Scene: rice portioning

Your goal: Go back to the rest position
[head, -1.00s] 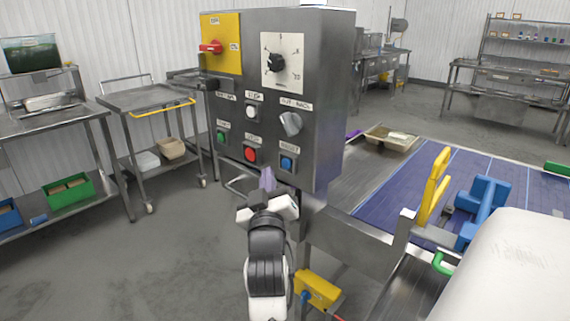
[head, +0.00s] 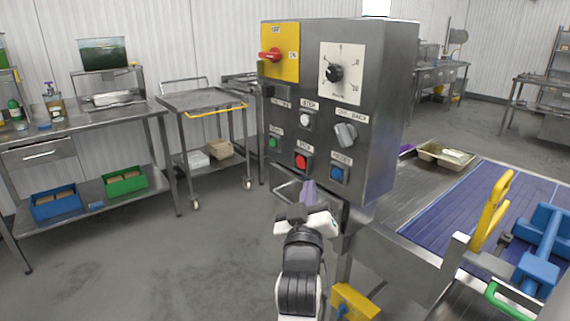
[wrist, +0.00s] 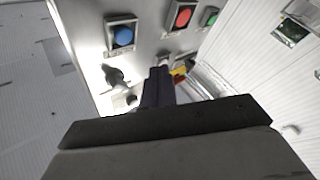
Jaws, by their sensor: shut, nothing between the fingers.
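My gripper (head: 309,192) is in front of the lower edge of a grey control box (head: 385,110) in the head view. Its purple fingers are shut with nothing between them. The box face carries a red button (head: 301,161), a green button (head: 273,142), a blue button (head: 336,174), a white button (head: 305,120) and a large dial (head: 334,73). I cannot tell whether the fingers touch the box.
A purple conveyor belt (head: 440,215) with a tray (head: 445,156) lies to the right. A wheeled cart (head: 200,100) and a steel table (head: 80,126) with a blue crate (head: 55,202) and a green crate (head: 125,182) stand left. The floor at lower left is clear.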

